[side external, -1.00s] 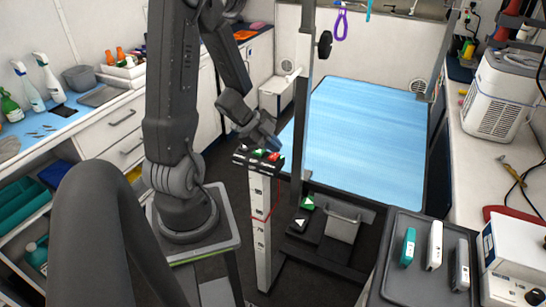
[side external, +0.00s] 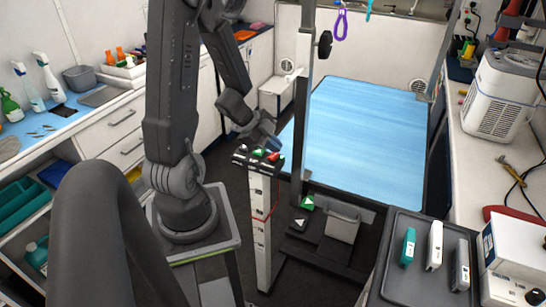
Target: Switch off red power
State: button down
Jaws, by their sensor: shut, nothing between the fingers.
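A dark switch box (side external: 246,163) sits on top of a white post marked with numbers. On its top a red switch (side external: 273,156) is at the right end, with a green one (side external: 260,152) to its left. A small whitish part shows further left. My gripper (side external: 272,147) is shut and empty, pointing down at the right end of the box, right by the red switch. It partly hides the switch. I cannot tell whether they touch or which way the switch is set.
A blue grooming table (side external: 365,130) lies behind, with a dark upright post beside the switch box. A grey tray (side external: 400,285) with several handheld blocks is at front right. A red cord hangs along the white post.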

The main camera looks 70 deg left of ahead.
aim_at(275, 154)
jog(key=shift+f, duration=0.15)
jog(key=shift+f, duration=0.3)
jog(key=shift+s+d+f, duration=0.1)
jog(key=shift+f, duration=0.1)
dwell(0.9)
jog(key=shift+r, duration=0.1)
jog(key=shift+r, duration=0.5)
jog(key=shift+w+a+r, duration=0.15)
jog(key=shift+r, duration=0.7)
jog(key=shift+w+a+r, duration=0.15)
jog(key=shift+r, duration=0.65)
jog(key=shift+w+a+r, duration=0.15)
jog(key=shift+r, duration=0.7)
